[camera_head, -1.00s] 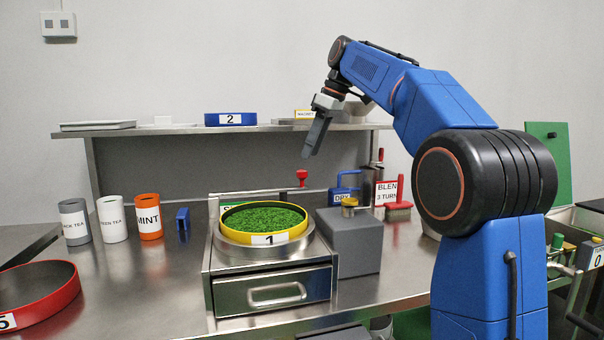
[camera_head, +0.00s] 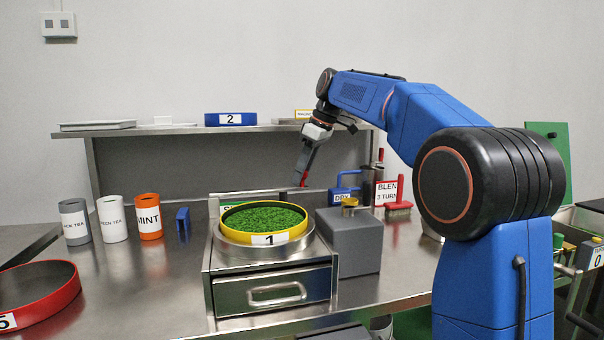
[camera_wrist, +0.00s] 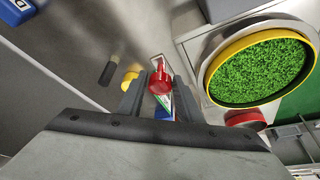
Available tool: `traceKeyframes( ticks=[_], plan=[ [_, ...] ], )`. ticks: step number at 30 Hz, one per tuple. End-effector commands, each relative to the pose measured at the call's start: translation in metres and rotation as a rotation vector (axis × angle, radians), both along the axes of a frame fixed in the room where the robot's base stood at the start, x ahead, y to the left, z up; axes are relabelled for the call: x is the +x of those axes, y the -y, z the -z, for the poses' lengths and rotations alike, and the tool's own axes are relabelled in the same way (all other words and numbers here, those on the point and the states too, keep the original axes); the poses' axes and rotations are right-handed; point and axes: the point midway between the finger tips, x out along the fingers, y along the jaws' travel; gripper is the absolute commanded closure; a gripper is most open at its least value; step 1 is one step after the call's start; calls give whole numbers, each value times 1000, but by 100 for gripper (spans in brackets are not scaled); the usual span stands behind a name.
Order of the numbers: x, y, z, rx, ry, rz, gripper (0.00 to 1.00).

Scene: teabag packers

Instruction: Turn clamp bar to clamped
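A red knob (camera_head: 304,180) stands at the back right of the sieve stand; I take it to be the clamp bar's handle, though the bar itself cannot be made out. In the wrist view the red knob (camera_wrist: 160,80) lies between my fingertips. My gripper (camera_head: 303,176) points down at it from above. In the wrist view my gripper (camera_wrist: 157,88) is open, one finger on either side of the knob, with visible gaps. The yellow sieve (camera_head: 262,230) marked 1, full of green leaves, sits on the stand. It also shows in the wrist view (camera_wrist: 210,72).
A grey block (camera_head: 348,240) with a brass top stands right of the sieve stand. A blue DRY-labelled item (camera_head: 344,187) and a BLEND sign (camera_head: 386,190) stand behind it. A shelf (camera_head: 180,130) runs above. Tea cups stand left, with bare counter (camera_head: 165,285) in front.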

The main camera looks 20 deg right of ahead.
Motion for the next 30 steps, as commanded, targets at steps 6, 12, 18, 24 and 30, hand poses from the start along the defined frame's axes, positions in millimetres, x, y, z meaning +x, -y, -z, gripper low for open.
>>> traceKeyframes(
  ticks=[6,12,18,24,30],
  plan=[
    [0,0,0,0,0,0,100],
    [-4,0,-1,-1,1,13,100],
    [-20,-1,-1,0,1,74,100],
    [-50,-6,-1,0,2,190,100],
    [-88,-16,-1,0,1,342,100]
  ],
)
